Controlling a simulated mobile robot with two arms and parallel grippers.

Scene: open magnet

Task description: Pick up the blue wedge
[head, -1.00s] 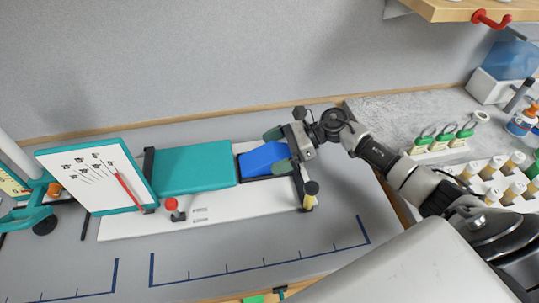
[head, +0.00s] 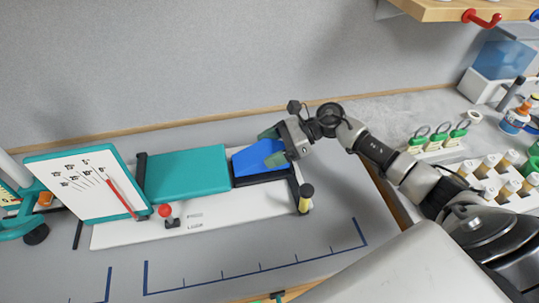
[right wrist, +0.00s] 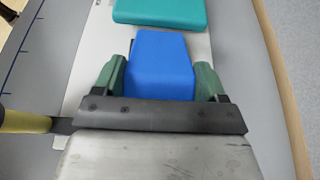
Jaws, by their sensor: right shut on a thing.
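The blue wedge (head: 257,157) lies at the right end of a white board (head: 240,207), beside a teal pad (head: 186,172). My right gripper (head: 272,148) reaches it from the right, with green fingertips on either side of it. In the right wrist view, the blue wedge (right wrist: 160,65) sits between the two green fingers (right wrist: 160,80), and they are shut on it. Its near end is hidden behind the gripper's dark crossbar. I cannot tell whether the wedge is lifted off its black support. My left gripper is not in view.
A yellow-handled lever (head: 306,192) stands at the board's right end, close to my right gripper. A red knob (head: 164,211) is at its front. Vials in a white rack (head: 490,178) and green-tagged items (head: 437,140) are at right.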

